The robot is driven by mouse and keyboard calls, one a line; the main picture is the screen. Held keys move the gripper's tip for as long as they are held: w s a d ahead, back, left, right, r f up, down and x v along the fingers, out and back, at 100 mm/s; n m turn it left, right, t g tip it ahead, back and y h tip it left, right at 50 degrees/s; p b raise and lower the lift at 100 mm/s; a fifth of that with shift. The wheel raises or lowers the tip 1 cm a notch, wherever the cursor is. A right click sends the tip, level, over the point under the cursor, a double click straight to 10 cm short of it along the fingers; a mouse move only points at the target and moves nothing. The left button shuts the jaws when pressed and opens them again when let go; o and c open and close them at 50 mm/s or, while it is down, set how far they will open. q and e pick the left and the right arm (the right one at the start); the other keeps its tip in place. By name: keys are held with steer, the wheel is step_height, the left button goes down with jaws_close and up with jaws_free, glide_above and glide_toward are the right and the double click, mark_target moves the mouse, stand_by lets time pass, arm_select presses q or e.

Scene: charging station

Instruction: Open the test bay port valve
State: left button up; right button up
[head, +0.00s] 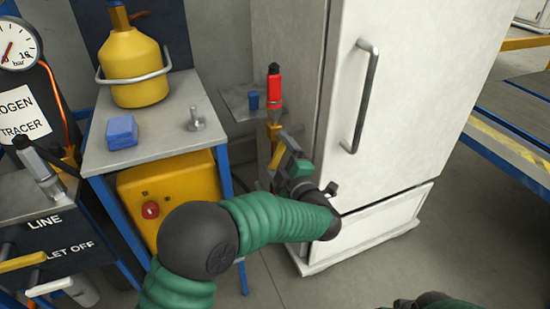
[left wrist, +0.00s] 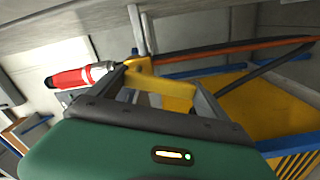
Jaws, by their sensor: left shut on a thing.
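The port valve stands by the left side of the white cabinet. It has a yellow body (head: 273,129) and a yellow lever (left wrist: 172,92), with a red-sleeved metal fitting (head: 274,88) upright above it. The fitting also shows in the left wrist view (left wrist: 78,76), lying sideways there. My left gripper (head: 278,153) is at the valve. In the left wrist view its fingers (left wrist: 165,85) are shut on the yellow lever. The gripper partly hides the lever in the head view. Part of my right arm (head: 430,299) shows at the bottom edge; its jaws cannot be made out.
The white cabinet (head: 395,110) with a bar handle (head: 360,97) stands close right of my left gripper. A grey-topped table (head: 165,130) at left holds a yellow canister (head: 133,65) and a blue block (head: 121,132). A small shelf (head: 236,103) is behind the valve.

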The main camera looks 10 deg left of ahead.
arm_select(q)
steer(key=shift+w+d+f+n+b, duration=0.1)
steer(key=shift+d+f+n+b, duration=0.2)
steer(key=shift+n, duration=0.45)
steer(key=shift+w+d+n+b, duration=0.15)
steer(key=shift+n+b, duration=0.3)
steer(key=shift+n, duration=0.25)
steer(key=shift+w+d+f+n+b, duration=0.15)
steer(key=shift+n+b, duration=0.2)
steer(key=shift+n, duration=0.4)
steer(key=shift+o, duration=0.2)
steer(key=o, duration=1.8)
steer(key=shift+o, duration=0.2)
steer(key=shift+s+d+r, duration=0.15)
steer(key=shift+r, duration=0.05)
steer(key=p+v, duration=0.6)
steer(key=v, duration=1)
steer(key=shift+s+d+f, duration=0.2)
